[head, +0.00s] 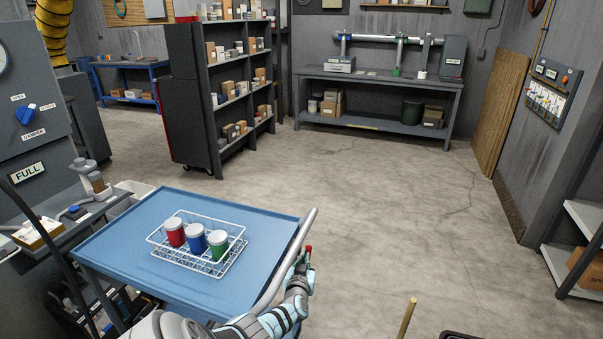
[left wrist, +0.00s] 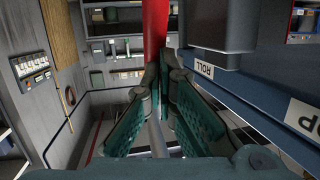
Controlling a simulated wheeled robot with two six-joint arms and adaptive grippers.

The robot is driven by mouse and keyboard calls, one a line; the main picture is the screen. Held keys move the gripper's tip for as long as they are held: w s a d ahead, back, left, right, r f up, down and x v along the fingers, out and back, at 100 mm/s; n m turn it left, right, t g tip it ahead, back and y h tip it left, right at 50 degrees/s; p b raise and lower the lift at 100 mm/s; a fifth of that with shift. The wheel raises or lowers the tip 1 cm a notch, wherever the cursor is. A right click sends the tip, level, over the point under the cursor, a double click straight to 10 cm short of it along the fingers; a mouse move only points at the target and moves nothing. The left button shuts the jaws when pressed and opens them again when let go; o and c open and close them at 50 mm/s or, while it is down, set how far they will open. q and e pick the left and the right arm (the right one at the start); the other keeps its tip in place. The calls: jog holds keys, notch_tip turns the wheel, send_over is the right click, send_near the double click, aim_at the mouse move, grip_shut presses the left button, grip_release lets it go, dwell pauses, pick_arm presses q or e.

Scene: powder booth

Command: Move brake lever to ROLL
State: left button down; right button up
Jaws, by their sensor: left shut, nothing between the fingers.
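The brake lever is a red bar in the left wrist view (left wrist: 155,32), just beyond my fingertips, and a small red piece of it shows in the head view (head: 308,249). A white ROLL label (left wrist: 204,71) is on the blue cart side, right of the lever. A second label ending in "OP" (left wrist: 303,118) is further right; the lever appears nearer ROLL. My left gripper (left wrist: 165,72) is shut and empty, its tips close to the lever; I cannot tell if they touch. It also shows at the cart's right edge (head: 304,262). My right gripper is out of view.
The blue cart (head: 120,245) carries a white wire rack (head: 160,242) with red, blue and green jars. A dark shelf unit (head: 190,90) stands behind. A bench (head: 455,90) is at the back wall. The floor right of the cart is mostly clear.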

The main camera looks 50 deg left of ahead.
pick_arm(q)
jog(key=shift+w, duration=0.1)
dwell(0.3)
jog(key=v, duration=1.2)
